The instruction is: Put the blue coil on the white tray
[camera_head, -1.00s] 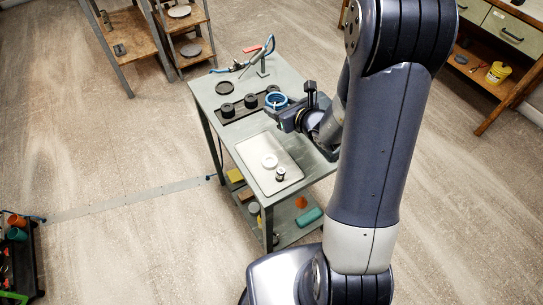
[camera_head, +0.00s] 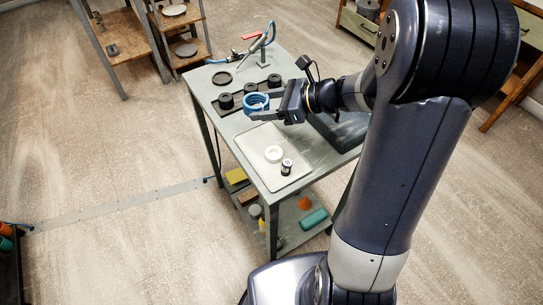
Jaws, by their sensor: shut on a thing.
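The blue coil (camera_head: 256,101) is a ring held between the fingers of my gripper (camera_head: 262,108). My gripper is shut on it and reaches in from the right, over the grey table. The coil appears just beyond the far edge of the white tray, close to the dark strip; its exact height above the table is hard to tell. The white tray (camera_head: 254,150) lies flat on the near part of the table. A white ring (camera_head: 274,153) and a small dark-and-white cylinder (camera_head: 286,167) stand on it.
A dark strip (camera_head: 231,110) with several black round pieces lies behind the tray. A dark disc (camera_head: 222,78) and a stand with a blue hose (camera_head: 263,55) are at the table's far end. The tray's left part is clear.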

